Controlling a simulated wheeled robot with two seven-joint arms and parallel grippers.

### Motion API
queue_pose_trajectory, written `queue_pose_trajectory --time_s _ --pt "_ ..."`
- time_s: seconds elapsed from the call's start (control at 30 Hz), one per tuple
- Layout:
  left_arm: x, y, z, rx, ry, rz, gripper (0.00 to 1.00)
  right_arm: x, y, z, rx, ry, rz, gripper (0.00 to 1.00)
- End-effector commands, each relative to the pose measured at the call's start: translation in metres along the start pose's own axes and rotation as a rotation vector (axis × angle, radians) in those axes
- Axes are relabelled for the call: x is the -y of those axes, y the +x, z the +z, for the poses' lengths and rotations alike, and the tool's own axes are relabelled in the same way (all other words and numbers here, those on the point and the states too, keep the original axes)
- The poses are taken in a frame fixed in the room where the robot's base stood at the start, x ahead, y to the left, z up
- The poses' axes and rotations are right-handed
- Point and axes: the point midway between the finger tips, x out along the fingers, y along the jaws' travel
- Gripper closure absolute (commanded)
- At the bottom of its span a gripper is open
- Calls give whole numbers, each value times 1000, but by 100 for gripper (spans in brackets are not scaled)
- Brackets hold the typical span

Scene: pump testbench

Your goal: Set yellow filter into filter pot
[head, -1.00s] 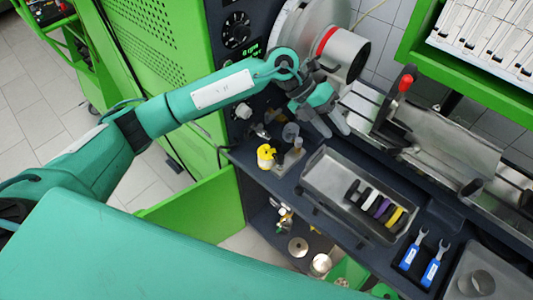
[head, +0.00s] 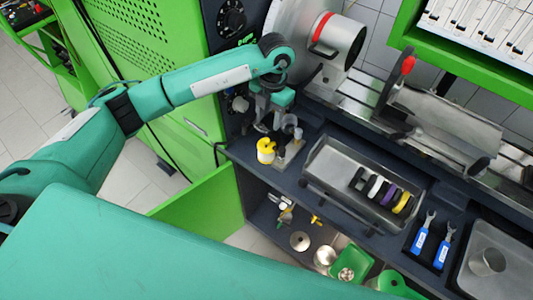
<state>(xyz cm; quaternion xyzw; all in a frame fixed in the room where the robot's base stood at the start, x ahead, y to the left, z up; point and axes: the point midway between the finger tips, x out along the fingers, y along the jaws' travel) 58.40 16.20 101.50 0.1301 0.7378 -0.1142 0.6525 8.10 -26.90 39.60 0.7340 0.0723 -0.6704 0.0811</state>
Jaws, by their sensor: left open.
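A short yellow cylinder (head: 266,150), which looks like the yellow filter, stands upright at the left end of the dark bench. A grey, partly see-through cup-like part (head: 290,122) stands just behind and to its right; I cannot tell for sure whether it is the filter pot. My left gripper (head: 268,123) points down, open and empty, just behind the yellow filter and close to the grey part. Its fingers overlap the grey fittings, so contact is hard to judge. My right gripper is out of view.
A metal tray (head: 335,156) with black, white, purple and yellow rings lies right of the filter. Two blue-handled wrenches (head: 420,240) and a grey bin (head: 512,248) are further right. A machine with a red-banded cylinder (head: 338,40) stands behind. A lower shelf holds small parts.

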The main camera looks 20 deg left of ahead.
Motion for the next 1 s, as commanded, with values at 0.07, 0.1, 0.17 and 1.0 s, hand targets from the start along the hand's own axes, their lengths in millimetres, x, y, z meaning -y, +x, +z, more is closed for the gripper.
queue_pose_trajectory --time_s 0.07,0.1,0.17,1.0 --pt "0 13 2 1 0 0 57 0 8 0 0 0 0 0" --pt "0 16 2 2 0 -1 57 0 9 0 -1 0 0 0" --pt "0 18 2 2 0 -1 57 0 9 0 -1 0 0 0" --pt "0 90 2 2 0 -1 75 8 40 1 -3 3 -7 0"
